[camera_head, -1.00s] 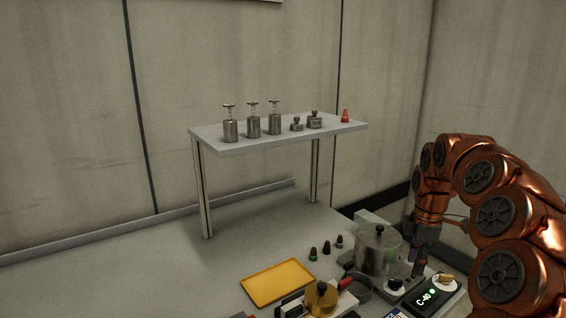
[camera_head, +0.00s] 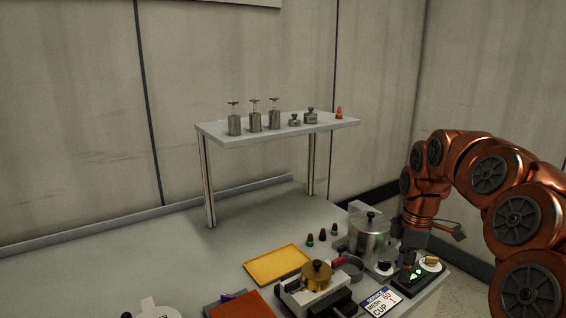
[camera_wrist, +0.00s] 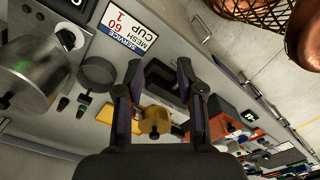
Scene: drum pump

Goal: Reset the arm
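My arm (camera_head: 487,175) is copper-coloured and arches in from the right side of the head view. Its dark wrist hangs near the metal pot and the control box with green lights. The fingers of my gripper are hard to make out in the head view. In the wrist view my gripper (camera_wrist: 159,78) shows two dark fingers spread apart with nothing held between them. The brass-topped device (camera_wrist: 155,120) shows beyond and between the fingers, apart from them.
The metal pot (camera_head: 369,238) and control box (camera_head: 412,277) stand close to my wrist. A yellow tray (camera_head: 277,265), brass-topped device (camera_head: 317,279) and service card (camera_head: 381,302) lie on the bench. A raised shelf (camera_head: 240,142) carries several metal pieces and a small orange cone.

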